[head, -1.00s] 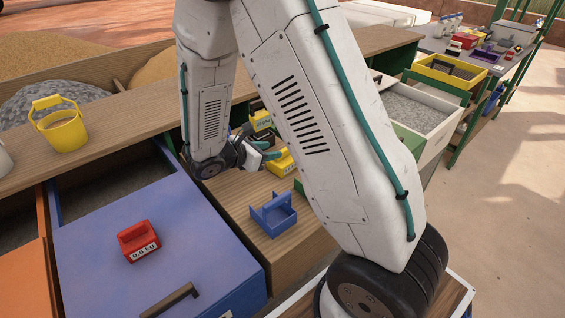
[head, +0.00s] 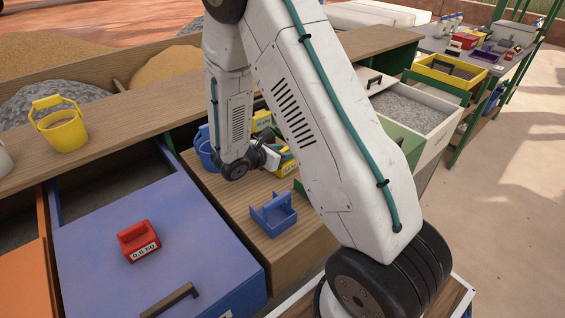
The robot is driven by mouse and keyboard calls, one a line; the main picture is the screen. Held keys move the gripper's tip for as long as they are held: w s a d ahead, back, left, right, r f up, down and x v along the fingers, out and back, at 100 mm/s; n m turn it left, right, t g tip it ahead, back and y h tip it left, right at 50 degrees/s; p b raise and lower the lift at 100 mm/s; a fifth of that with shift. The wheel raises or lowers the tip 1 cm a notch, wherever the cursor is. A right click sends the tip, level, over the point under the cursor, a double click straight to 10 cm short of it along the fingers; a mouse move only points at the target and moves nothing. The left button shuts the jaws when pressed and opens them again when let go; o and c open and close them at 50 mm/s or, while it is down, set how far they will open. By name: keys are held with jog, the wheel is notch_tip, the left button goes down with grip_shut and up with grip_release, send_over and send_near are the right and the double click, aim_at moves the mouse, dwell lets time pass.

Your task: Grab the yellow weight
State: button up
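A yellow weight (head: 285,169) with a pale label sits on the wooden bench top, partly hidden behind my forearm. Another yellow block (head: 261,121) with a label shows farther back, also partly covered by my arm. My gripper (head: 280,153) points right and is at the nearer yellow weight, just above or against its upper part. Its fingers are small and partly hidden by my arm, so I cannot tell whether they are apart or closed, or whether they touch the weight.
A blue open carrier (head: 273,214) stands in front of the gripper. A blue bucket (head: 207,148) is left of my wrist. A red weight (head: 138,240) lies on the blue drawer unit (head: 90,270). A yellow bucket (head: 61,128) stands on the shelf at left.

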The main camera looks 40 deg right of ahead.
grip_shut()
jog(key=shift+r, duration=0.2)
